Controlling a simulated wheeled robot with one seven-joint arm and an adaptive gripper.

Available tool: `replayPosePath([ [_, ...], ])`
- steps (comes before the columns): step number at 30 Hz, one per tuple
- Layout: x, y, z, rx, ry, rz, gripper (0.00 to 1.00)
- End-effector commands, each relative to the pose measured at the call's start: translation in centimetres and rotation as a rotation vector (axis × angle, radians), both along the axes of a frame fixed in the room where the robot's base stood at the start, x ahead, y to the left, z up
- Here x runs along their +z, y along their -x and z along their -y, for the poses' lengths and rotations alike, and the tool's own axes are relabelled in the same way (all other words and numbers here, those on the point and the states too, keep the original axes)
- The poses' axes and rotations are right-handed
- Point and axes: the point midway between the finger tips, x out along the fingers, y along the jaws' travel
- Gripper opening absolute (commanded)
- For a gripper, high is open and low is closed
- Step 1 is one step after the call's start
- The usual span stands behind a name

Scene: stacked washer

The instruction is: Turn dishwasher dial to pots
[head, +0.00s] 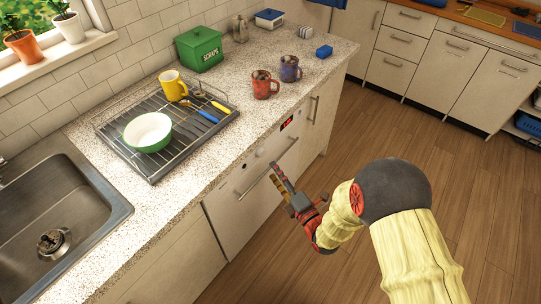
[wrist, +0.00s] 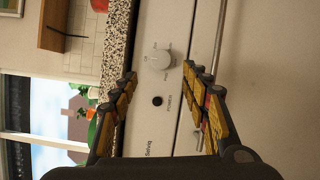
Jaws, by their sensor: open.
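The dishwasher (head: 236,205) is a white front built in under the speckled counter, with a control strip along its top. In the wrist view its round white dial (wrist: 159,60) sits on the strip, with small labels around it too small to read. A black power button (wrist: 157,101) is beside the dial. My gripper (head: 280,182) is in front of the dishwasher near its handle. In the wrist view my gripper (wrist: 160,73) is open and empty, its padded fingers either side of the dial in the picture. I see no clear contact with the dial.
A bar handle (wrist: 215,45) runs along the dishwasher front, close to my right finger in the wrist view. The counter (head: 225,125) overhangs the strip. The wooden floor (head: 375,130) is clear.

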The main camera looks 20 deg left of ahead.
Motion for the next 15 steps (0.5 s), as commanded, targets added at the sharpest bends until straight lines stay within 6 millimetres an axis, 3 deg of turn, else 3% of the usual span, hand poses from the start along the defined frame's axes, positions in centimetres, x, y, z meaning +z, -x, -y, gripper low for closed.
replayPosePath([
  [5, -0.2, -0.8, -0.8, 0.001, 0.021, 0.018, 0.47],
  [15, -0.3, -4.3, -4.4, 0.0, 0.02, 0.015, 0.47],
])
